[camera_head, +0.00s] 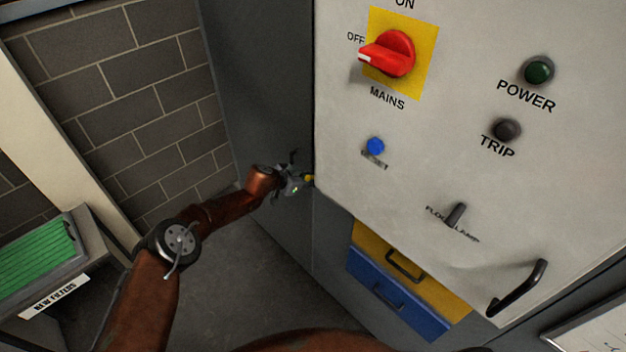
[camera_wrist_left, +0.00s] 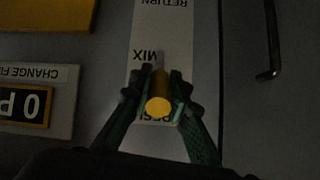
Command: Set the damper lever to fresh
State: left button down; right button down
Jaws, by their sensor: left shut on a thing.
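The damper lever's yellow knob (camera_wrist_left: 158,105) is between the fingers of my left gripper (camera_wrist_left: 159,88) in the left wrist view, and the gripper is shut on it. Behind it is a white label strip (camera_wrist_left: 178,35), upside down in this view, reading RETURN, MIX and a partly covered word like FRESH. The knob overlaps the area between MIX and the covered word; the exact lever setting is hard to tell. My right gripper is not in view.
The pale cabinet front (camera_head: 450,130) carries a red mains switch (camera_head: 388,54), a blue reset button (camera_head: 375,146) and a black handle (camera_head: 518,288). Blue (camera_head: 395,300) and yellow panels with handles are below. A green filter box (camera_head: 40,255) stands at left.

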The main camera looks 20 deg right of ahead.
pick_arm(q)
jog(key=shift+d+r, duration=0.1)
jog(key=shift+r, duration=0.2)
jog(key=c, duration=2.2)
grip_release()
jog(key=o, duration=0.4)
jog(key=shift+f, duration=0.15)
jog(key=shift+a, duration=0.2)
jog(key=v, duration=1.1)
jog(key=shift+s+a+r, duration=0.1)
jog(key=shift+a+r, duration=0.1)
jog(key=shift+a, duration=0.05)
